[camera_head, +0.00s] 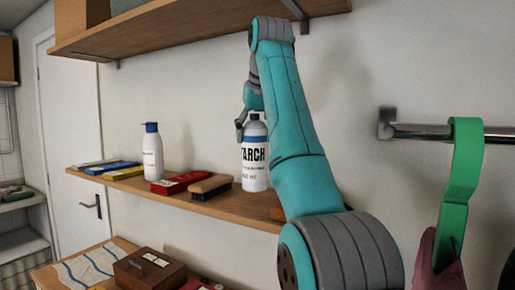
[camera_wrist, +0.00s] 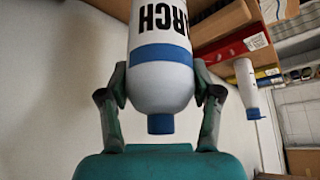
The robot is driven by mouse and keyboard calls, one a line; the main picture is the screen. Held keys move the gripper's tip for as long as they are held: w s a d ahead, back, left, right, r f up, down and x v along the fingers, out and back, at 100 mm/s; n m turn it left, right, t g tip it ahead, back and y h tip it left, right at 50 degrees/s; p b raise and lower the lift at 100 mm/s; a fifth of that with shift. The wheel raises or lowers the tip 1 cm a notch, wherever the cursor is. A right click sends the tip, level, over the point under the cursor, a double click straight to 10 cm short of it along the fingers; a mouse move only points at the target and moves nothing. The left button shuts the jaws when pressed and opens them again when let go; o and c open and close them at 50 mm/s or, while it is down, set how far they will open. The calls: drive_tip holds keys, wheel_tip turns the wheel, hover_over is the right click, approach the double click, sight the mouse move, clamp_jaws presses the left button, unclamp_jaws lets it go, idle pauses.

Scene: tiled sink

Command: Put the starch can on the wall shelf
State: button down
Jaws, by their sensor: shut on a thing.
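The starch can (camera_head: 255,160) is white with a blue cap and black lettering. It is upright at the right part of the lower wooden wall shelf (camera_head: 128,184), partly overlapped by my arm. I cannot tell whether its base touches the shelf or hangs just above it. My gripper (camera_head: 248,122) is shut around the can's upper part, below the cap. In the wrist view the picture is inverted, and the can (camera_wrist: 160,75) sits between my two fingers (camera_wrist: 160,97) with its blue cap pointing down.
A brush (camera_head: 211,186), a red box (camera_head: 176,183) and a white bottle (camera_head: 152,153) stand left of the can on the shelf. A metal rail (camera_head: 420,130) with a green strap (camera_head: 464,180) is at right. A brown box (camera_head: 148,270) sits below.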

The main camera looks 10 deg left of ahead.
sight(256, 147)
wheel_tip(256, 147, down, 3)
drive_tip(key=shift+f, duration=0.15)
drive_tip(key=shift+w+f, duration=0.15)
drive_tip(key=shift+w, duration=0.2)
drive_tip(key=shift+s, duration=0.15)
drive_tip(key=shift+c, duration=1.1)
unclamp_jaws()
